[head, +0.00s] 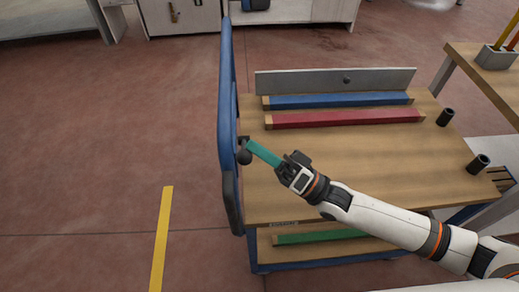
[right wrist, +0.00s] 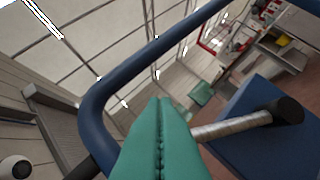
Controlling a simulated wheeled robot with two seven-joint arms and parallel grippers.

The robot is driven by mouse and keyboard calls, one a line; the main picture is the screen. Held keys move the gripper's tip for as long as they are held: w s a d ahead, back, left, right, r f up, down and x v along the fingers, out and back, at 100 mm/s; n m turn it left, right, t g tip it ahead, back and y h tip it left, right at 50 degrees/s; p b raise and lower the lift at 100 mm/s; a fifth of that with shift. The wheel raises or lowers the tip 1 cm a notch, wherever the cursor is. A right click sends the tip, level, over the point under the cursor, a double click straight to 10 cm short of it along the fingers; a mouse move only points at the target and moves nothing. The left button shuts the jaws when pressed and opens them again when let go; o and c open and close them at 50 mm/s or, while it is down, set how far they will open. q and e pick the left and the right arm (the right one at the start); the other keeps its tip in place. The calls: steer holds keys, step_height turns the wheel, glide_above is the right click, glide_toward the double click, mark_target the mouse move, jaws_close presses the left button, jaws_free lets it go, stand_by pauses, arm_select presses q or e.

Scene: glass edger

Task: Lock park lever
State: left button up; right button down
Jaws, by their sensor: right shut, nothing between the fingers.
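The park lever (head: 244,157) shows in the head view as a small dark knob at the left end of the cart, beside its blue push handle (head: 227,120). In the right wrist view the lever is a metal rod (right wrist: 232,125) with a black knob (right wrist: 285,110), right of my fingers. My right gripper (head: 250,145) has teal fingers, pressed together and empty, with the tips close to the knob. In the right wrist view the fingers (right wrist: 165,102) hide part of the rod's near end; I cannot tell whether they touch it. My left gripper is not in view.
The cart's wooden top (head: 350,160) carries a blue bar (head: 340,100), a red bar (head: 340,118) and a grey upright plate (head: 335,82). Black posts (head: 446,117) stand at the right. A green bar (head: 320,237) lies on the lower shelf. The floor at left is clear.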

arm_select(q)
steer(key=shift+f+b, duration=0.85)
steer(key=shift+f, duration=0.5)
arm_select(e)
steer(key=shift+s+f+n, duration=0.3)
steer(key=shift+s+f, duration=0.1)
steer(key=shift+f, duration=0.3)
steer(key=shift+s+f+n, duration=0.3)
steer(key=shift+s+f, duration=0.1)
steer(key=shift+f, duration=0.4)
